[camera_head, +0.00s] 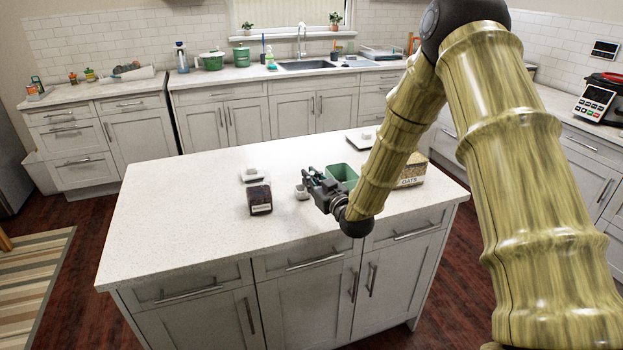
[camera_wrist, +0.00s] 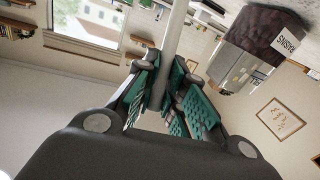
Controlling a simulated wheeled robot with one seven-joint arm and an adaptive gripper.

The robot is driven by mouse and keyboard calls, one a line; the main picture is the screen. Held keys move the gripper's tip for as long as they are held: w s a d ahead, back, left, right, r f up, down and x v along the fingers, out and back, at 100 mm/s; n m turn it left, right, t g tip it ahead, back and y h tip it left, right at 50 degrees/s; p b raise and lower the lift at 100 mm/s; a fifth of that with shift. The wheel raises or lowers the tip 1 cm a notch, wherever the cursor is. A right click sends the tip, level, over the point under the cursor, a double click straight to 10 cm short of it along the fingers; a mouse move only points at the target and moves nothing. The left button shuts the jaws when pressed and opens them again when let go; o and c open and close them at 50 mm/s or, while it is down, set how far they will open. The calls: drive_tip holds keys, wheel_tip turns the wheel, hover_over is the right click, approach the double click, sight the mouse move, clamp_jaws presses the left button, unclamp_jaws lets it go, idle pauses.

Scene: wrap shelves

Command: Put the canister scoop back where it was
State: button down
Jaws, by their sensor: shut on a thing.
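My gripper (camera_head: 313,182) is above the island, its fingers pointing left. In the wrist view my gripper (camera_wrist: 160,88) is shut on a pale grey bar (camera_wrist: 175,28), which looks like the scoop's handle; the scoop's bowl is not clear there. A small grey piece (camera_head: 302,192) shows by the fingertips in the head view and may be part of the scoop. The dark raisins canister (camera_head: 260,197) stands open to the left of my gripper; it also shows tilted in the wrist view (camera_wrist: 262,38). The oats canister (camera_head: 412,171) stands right, partly behind my arm.
A green open container (camera_head: 343,173) stands just behind my gripper. One pale lid (camera_head: 254,175) lies behind the raisins canister, and another (camera_head: 361,140) lies at the back right. The island top (camera_head: 175,215) is clear on the left and along the front.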

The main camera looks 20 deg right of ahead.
drive_tip(key=shift+f, duration=0.1)
drive_tip(key=c, duration=1.5)
unclamp_jaws()
drive_tip(key=b+v, duration=0.3)
drive_tip(key=v, duration=0.9)
drive_tip(key=s+a+f+m+g+h, duration=0.1)
drive_tip(key=s+f+g, duration=0.2)
drive_tip(key=s+f, duration=0.5)
drive_tip(key=s+a+f+m+g+h, duration=0.1)
drive_tip(key=s+a+f+g, duration=0.15)
drive_tip(key=f, duration=0.85)
drive_tip(key=s+a+f+g, duration=0.1)
drive_tip(key=s+f+g, duration=0.3)
drive_tip(key=s+f, duration=0.45)
drive_tip(key=s+f+m+g+h, duration=0.1)
drive_tip(key=s+f+g, duration=0.3)
drive_tip(key=s+f, duration=0.3)
drive_tip(key=s+a+f+m+g+h, duration=0.1)
drive_tip(key=s+f+g, duration=0.3)
drive_tip(key=s, duration=1.4)
wheel_tip(320, 180, down, 3)
drive_tip(key=shift+a, duration=0.35)
